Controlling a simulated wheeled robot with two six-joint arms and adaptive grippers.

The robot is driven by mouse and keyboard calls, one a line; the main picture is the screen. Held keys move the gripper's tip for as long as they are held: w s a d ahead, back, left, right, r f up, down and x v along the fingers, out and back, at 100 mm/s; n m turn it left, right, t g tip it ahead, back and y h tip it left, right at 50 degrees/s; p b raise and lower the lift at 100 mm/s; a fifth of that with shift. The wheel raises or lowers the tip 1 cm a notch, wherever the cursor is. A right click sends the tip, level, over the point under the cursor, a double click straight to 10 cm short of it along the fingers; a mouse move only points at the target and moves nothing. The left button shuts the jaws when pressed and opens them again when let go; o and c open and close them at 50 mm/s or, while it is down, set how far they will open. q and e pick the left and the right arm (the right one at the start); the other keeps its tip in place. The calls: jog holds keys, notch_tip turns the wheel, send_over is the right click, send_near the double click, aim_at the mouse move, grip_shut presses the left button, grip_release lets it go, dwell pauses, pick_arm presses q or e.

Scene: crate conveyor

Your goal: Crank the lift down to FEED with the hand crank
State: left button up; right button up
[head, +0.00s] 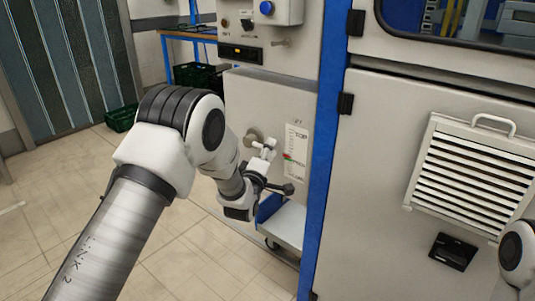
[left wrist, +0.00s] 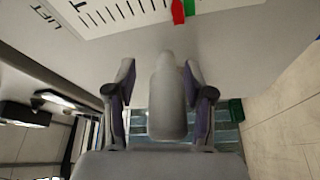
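The hand crank (head: 254,136) is on the grey cabinet front in the head view, with a pale arm and grip beside its round hub. My left gripper (head: 264,165) is at the crank, partly hidden by its own wrist. In the left wrist view, a grey cylindrical grip (left wrist: 167,98) lies between the two fingers of my left gripper (left wrist: 158,80). The fingers are apart, with a visible gap on the left side of the grip. The lift scale (head: 297,152) is right of the crank; its red and green marks (left wrist: 183,8) show at the top of the wrist view. My right gripper is out of view.
A control panel (head: 260,10) with a blue button sits above the crank. A blue post (head: 322,150) and a cabinet with a louvred vent (head: 472,170) stand to the right. A green crate (head: 122,118) is on the floor behind. The tiled floor at left is clear.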

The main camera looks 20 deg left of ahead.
pick_arm(q)
jog(key=shift+s+f, duration=0.1)
jog(key=shift+f, duration=0.05)
jog(key=shift+s, duration=0.35)
jog(key=s, duration=1.1)
jog(key=shift+d+f, duration=0.2)
jog(key=shift+f, duration=0.2)
jog(key=shift+o, duration=0.2)
